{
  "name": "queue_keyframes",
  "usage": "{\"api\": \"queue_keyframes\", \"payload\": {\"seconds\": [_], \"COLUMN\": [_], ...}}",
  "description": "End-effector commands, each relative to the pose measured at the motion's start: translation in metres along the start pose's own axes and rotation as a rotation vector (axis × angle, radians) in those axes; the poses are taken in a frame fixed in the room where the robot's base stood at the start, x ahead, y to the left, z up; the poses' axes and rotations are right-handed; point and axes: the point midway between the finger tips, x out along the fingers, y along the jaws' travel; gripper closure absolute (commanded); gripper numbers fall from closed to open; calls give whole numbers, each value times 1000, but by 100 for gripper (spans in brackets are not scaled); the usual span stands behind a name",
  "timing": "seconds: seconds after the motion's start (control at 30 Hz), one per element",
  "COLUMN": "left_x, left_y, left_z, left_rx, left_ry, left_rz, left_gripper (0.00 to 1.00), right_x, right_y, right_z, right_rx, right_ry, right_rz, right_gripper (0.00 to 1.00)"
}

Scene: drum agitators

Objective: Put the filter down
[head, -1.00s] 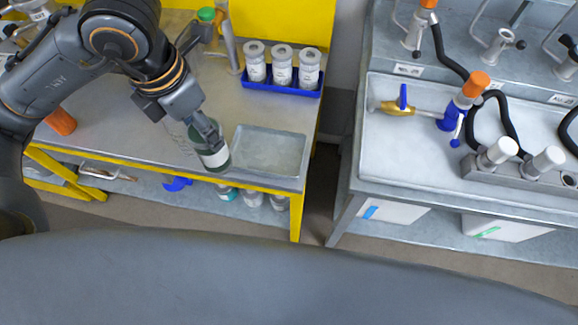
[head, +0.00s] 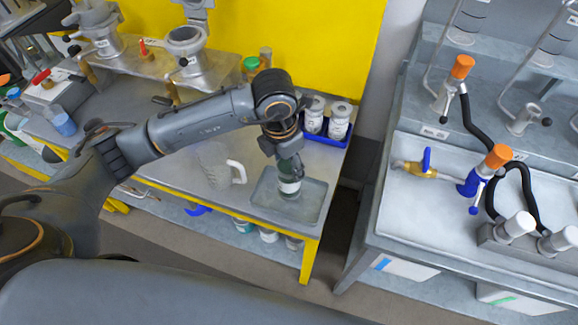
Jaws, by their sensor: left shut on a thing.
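The filter (head: 289,188) is a dark green cylinder with a white band. My left gripper (head: 290,168) is shut on its upper part, pointing down, and holds it upright over the shallow grey metal tray (head: 263,203). I cannot tell whether the filter's base touches the tray floor. The gripper hides the filter's top. My right gripper is not in view.
A clear pitcher (head: 217,168) stands just left of the tray. A blue rack (head: 325,138) with white-labelled bottles is behind it, partly hidden by my arm. The yellow table edge (head: 250,222) is close in front. A second bench (head: 395,225) lies right across a gap.

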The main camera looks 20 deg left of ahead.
Motion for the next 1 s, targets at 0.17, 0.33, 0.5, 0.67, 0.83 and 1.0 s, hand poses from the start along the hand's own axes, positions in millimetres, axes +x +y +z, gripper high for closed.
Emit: {"api": "queue_keyframes", "payload": {"seconds": [0.17,0.33,0.5,0.67,0.83,1.0], "left_x": [22,34,34,38,37,37], "left_y": [-1,0,0,0,0,0], "left_z": [-1,-2,-2,-2,-2,-2], "left_rx": [0,1,1,1,0,0], "left_ry": [5,1,0,0,1,1], "left_rz": [-3,0,0,0,0,0], "left_gripper": [95,95,95,43,23,23], "right_x": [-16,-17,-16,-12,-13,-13], "right_y": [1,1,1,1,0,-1], "right_z": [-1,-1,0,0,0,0], "right_rx": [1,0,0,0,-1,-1], "right_ry": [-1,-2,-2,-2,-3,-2], "right_rz": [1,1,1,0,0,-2], "right_gripper": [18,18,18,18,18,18]}}
